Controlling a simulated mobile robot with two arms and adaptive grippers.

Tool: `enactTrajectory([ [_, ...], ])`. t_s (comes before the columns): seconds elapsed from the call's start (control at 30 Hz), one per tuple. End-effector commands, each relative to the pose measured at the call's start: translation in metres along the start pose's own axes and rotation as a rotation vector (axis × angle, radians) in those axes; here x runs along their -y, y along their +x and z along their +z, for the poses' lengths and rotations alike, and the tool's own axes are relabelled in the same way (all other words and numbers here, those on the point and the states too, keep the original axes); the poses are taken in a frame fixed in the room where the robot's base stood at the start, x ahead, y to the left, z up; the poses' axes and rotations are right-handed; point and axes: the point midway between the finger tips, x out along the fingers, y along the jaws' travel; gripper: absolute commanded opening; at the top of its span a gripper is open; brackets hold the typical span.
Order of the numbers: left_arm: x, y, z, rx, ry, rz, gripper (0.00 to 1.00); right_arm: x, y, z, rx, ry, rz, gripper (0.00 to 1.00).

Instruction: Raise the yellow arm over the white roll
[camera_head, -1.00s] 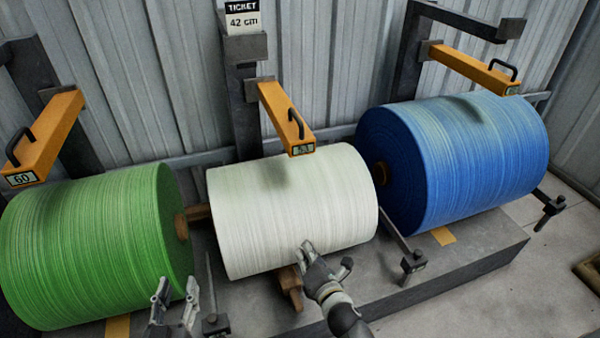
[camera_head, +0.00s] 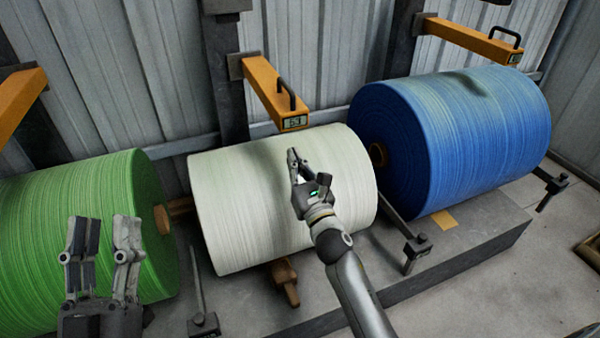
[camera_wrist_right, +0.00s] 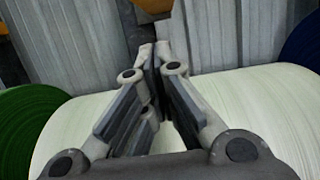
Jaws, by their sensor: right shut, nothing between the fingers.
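The white roll (camera_head: 255,205) lies on its stand in the middle of the head view. The yellow arm (camera_head: 268,88) reaches out from a dark post above the roll's back edge. It has a black handle (camera_head: 287,93) and a small display on its front end. My right gripper (camera_head: 292,155) is shut and empty, in front of the white roll in the head view and below the yellow arm's end. In the right wrist view its fingertips (camera_wrist_right: 155,50) meet, with the yellow arm's end (camera_wrist_right: 155,8) at the top edge. My left gripper (camera_head: 100,225) is open and empty before the green roll.
A green roll (camera_head: 35,200) lies at the left and a blue roll (camera_head: 480,130) at the right. Each has its own yellow arm above it, at left (camera_head: 20,98) and right (camera_head: 470,38). A corrugated wall (camera_head: 320,60) stands behind. Grey floor (camera_head: 490,290) is clear at lower right.

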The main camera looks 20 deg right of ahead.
Motion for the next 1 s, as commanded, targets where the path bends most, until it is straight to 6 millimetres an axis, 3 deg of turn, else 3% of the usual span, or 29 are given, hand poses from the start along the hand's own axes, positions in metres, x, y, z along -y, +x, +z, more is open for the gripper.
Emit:
enactTrajectory([
  [0.27, -0.003, -0.002, -0.022, -0.125, -0.006, 0.005, 0.40, 0.000, 0.045, 0.003, 0.001, -0.001, 0.001, 0.00],
  [0.6, 0.002, 0.000, 0.013, 0.075, 0.003, -0.003, 0.40, 0.000, 0.051, 0.035, 0.000, 0.000, 0.001, 0.00],
  [1.0, 0.002, -0.001, 0.018, 0.100, 0.004, -0.004, 0.40, 0.000, 0.051, 0.038, -0.001, 0.002, 0.000, 0.00],
])
